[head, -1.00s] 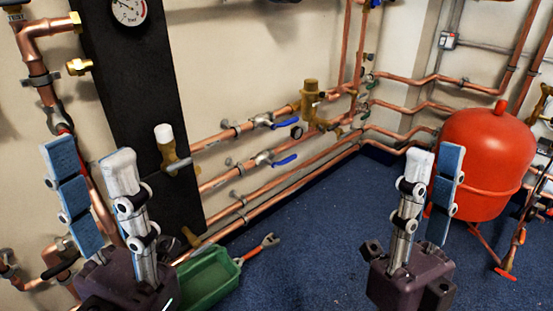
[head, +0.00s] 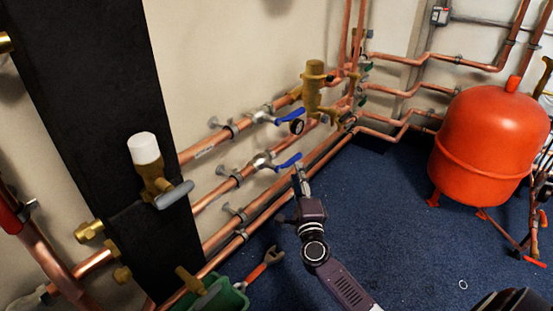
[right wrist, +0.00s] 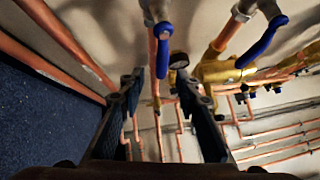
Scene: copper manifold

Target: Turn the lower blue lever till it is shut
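The lower blue lever (head: 288,162) sticks out to the right from a valve on the lower copper pipe in the head view. The upper blue lever (head: 290,117) is on the pipe above it. My right gripper (head: 299,178) is just below the tip of the lower lever. In the right wrist view, the fingers of my right gripper (right wrist: 157,88) are apart, with the lower lever (right wrist: 162,55) showing beyond the gap between them. The upper lever (right wrist: 263,40) is to its right, outside the fingers. I cannot tell whether a finger touches the lower lever. My left gripper is not in view.
A brass fitting (head: 313,88) and a small black gauge (head: 297,127) sit close to the levers. Copper pipes run along the wall. A green toolbox (head: 232,298) with a wrench is on the floor. A red tank (head: 490,145) stands at right.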

